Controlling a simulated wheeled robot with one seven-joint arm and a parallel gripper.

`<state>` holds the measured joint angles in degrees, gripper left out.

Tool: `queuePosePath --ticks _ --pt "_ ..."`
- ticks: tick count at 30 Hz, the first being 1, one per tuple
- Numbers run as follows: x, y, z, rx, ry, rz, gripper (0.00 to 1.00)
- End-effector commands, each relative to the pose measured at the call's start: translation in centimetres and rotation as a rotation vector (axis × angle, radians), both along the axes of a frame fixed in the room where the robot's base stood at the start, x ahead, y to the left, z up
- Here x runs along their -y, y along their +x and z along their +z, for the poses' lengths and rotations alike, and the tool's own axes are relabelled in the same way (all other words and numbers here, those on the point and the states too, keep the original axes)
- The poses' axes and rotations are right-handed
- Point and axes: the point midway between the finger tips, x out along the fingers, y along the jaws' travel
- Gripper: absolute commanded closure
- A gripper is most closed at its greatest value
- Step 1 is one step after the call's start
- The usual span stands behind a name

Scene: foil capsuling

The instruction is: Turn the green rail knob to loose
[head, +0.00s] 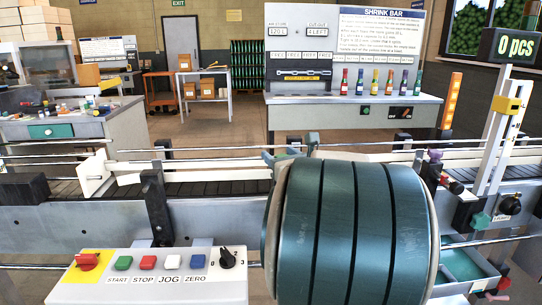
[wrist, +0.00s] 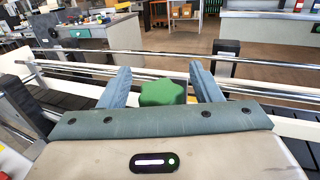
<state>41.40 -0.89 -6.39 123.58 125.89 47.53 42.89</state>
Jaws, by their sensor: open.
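The fingers stand apart, one on each side of the knob, with a visible gap on both sides. Whether the fingertips reach down around it or stop short of it I cannot tell. The knob's lower part is hidden behind my gripper's body. In the head view my own arm hides most of the gripper, and only the finger ends show above it.
Steel guide rails (head: 215,154) run along the dark conveyor (head: 225,188). A black post (wrist: 226,58) rises behind the right finger. A control panel (head: 150,277) with a red switch, several buttons and a dial stands at the front left. A teal knob (head: 480,220) sits at the right.

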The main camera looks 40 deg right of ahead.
Motion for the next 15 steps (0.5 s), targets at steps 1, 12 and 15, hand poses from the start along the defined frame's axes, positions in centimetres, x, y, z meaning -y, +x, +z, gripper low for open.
queuePosePath --ticks 1,12,15 --pt "0.01 0.14 0.0 0.0 0.0 0.0 0.42" --pt "0.0 0.16 0.0 0.0 0.0 0.0 0.78" --pt "-0.01 0.16 0.0 0.0 0.0 0.001 0.87"
